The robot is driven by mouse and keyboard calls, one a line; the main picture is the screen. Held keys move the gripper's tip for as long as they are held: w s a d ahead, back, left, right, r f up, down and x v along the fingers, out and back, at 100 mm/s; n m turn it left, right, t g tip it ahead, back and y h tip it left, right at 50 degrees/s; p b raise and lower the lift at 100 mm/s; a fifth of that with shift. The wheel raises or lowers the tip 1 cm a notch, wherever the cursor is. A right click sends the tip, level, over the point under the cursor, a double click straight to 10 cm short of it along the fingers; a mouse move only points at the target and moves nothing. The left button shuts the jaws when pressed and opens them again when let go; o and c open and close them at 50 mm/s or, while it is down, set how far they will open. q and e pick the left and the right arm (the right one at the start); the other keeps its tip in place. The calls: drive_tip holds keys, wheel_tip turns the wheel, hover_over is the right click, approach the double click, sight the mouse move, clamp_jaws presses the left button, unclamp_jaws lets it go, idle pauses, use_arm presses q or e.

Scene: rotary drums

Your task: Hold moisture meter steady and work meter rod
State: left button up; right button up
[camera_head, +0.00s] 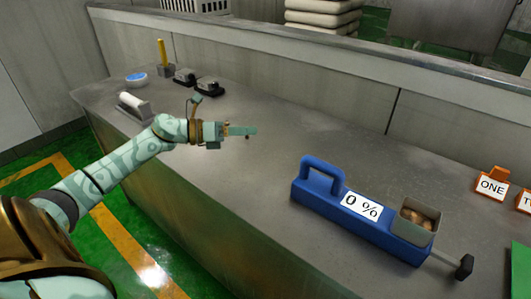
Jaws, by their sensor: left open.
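The blue moisture meter (340,225) lies on the right half of the metal counter, with a loop handle at its left end and a white "0 %" label (362,206). A small metal cup (416,221) on its right end holds brown pieces. The meter rod (448,261) sticks out from the right end and has a black knob (464,267). My left gripper (248,132) is open and empty above the counter, to the left of the meter and apart from it. My right gripper is not in view.
A scoop-like tool (134,107), a blue-and-white round item (136,79), two dark small devices (207,87) and a yellow upright stick (162,52) stand at the counter's left end. Orange signs, one reading ONE (491,187), stand at the right. The counter (270,175) between is clear.

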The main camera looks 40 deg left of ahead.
sight(309, 177)
use_arm(q)
drive_tip(key=s+d+f+m+g+h, duration=0.15)
drive_tip(key=d+m+g, duration=0.35)
drive_tip(key=d+m, duration=0.5)
drive_tip(key=x, duration=1.1)
drive_tip(key=shift+s+d+f, duration=0.1)
drive_tip(key=shift+s+f, duration=0.15)
drive_tip(key=shift+s, duration=0.15)
clamp_jaws()
drive_tip(key=shift+f+g, duration=0.15)
drive_tip(key=shift+g, duration=0.15)
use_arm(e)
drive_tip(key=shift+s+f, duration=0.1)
use_arm(q)
drive_tip(key=shift+s, duration=0.1)
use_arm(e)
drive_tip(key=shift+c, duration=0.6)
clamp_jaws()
use_arm(q)
drive_tip(key=shift+f, duration=0.1)
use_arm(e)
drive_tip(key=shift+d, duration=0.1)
